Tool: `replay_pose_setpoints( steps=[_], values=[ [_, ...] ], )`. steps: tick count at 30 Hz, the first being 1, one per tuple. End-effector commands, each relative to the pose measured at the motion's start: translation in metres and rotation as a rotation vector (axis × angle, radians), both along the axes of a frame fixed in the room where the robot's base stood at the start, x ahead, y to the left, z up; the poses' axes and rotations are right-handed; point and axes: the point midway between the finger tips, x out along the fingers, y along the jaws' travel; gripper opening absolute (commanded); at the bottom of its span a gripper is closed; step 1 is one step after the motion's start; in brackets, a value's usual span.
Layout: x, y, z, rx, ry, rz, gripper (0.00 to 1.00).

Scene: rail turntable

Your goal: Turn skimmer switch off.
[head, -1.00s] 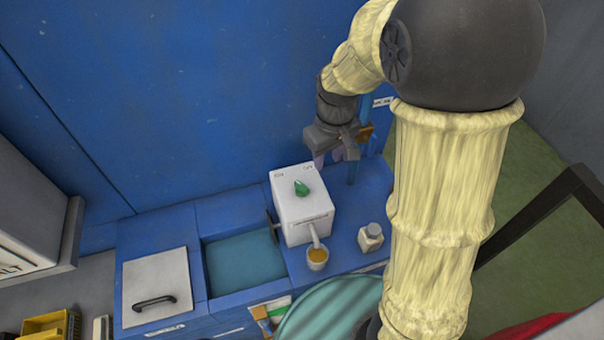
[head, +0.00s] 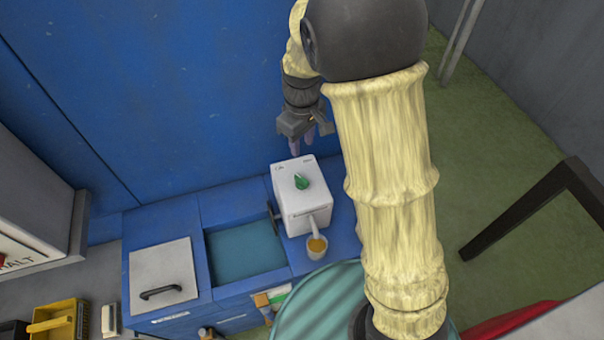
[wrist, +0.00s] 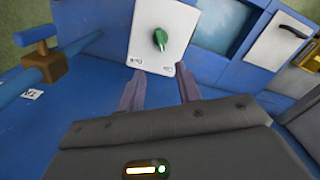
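The skimmer is a white box (head: 303,212) on the blue bench, with a green knob (head: 301,181) on its top face. In the wrist view the green knob (wrist: 160,39) sits on the white top (wrist: 148,15), turned at a slant, with small marks near two corners that I cannot read. My gripper (head: 309,145) is above and behind the box, apart from it. In the wrist view its two purple fingers (wrist: 160,92) are spread with nothing between them, pointing towards the box's edge.
A spout on the box ends over a small cup (head: 317,246) of amber liquid. Left of the box are an open blue basin (head: 245,252) and a white lid with a black handle (head: 162,275). A blue pipe with a brown valve (wrist: 48,66) stands beside the gripper.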

Motion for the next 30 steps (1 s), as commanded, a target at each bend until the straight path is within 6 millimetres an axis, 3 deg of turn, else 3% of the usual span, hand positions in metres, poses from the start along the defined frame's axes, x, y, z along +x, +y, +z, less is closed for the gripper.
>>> replay_pose_setpoints(
  steps=[21, 30],
  values=[
    [-0.001, -0.001, -0.118, -0.002, 0.003, -0.002, 0.34],
    [0.0, 0.0, -0.145, 0.0, 0.0, -0.003, 0.34]
  ],
)
